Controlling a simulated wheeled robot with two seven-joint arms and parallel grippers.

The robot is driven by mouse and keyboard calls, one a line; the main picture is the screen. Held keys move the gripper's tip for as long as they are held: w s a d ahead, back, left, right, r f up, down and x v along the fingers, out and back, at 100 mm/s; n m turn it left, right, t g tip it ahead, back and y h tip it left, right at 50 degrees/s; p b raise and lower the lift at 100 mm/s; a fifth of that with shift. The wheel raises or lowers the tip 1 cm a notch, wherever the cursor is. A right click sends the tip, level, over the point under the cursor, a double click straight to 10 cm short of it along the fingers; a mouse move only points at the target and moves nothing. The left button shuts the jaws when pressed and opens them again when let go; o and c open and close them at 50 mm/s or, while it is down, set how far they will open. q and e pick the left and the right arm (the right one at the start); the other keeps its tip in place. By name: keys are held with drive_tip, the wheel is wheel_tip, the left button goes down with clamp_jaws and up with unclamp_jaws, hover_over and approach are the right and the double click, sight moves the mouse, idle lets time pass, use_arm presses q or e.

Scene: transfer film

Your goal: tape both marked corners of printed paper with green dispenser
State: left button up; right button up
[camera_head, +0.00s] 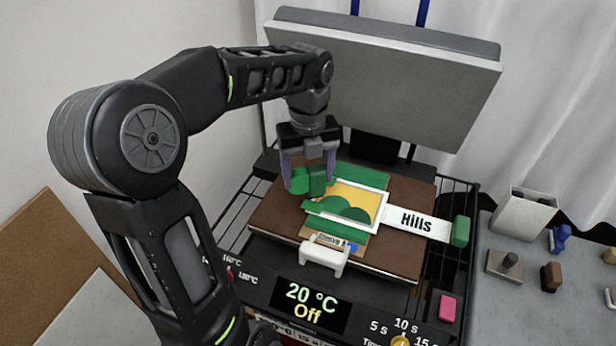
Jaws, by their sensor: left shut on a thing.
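The printed paper (355,194) has a white border, a yellow sky and green hills. It lies over a green sheet (362,176) on the brown pad (405,190) of the press. My left gripper (308,172) points down at the paper's upper left side. It is shut on the green dispenser (300,182), which hides part of the paper's left edge. A small green piece (313,207) shows at the paper's lower left. I cannot tell whether it is tape or part of the print. The corner marks are not clear. My right gripper is not in view.
The raised press plate (400,80) stands behind the pad. A white "Hills" strip (417,222) with a green end block (461,231) lies right of the paper. A white handle-like piece (324,253) is in front. Small items and a white box (523,213) stand at right.

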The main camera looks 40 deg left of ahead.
use_arm(q)
drive_tip(key=shift+r, duration=1.05)
drive_tip(key=shift+f, duration=0.1)
idle(0.4)
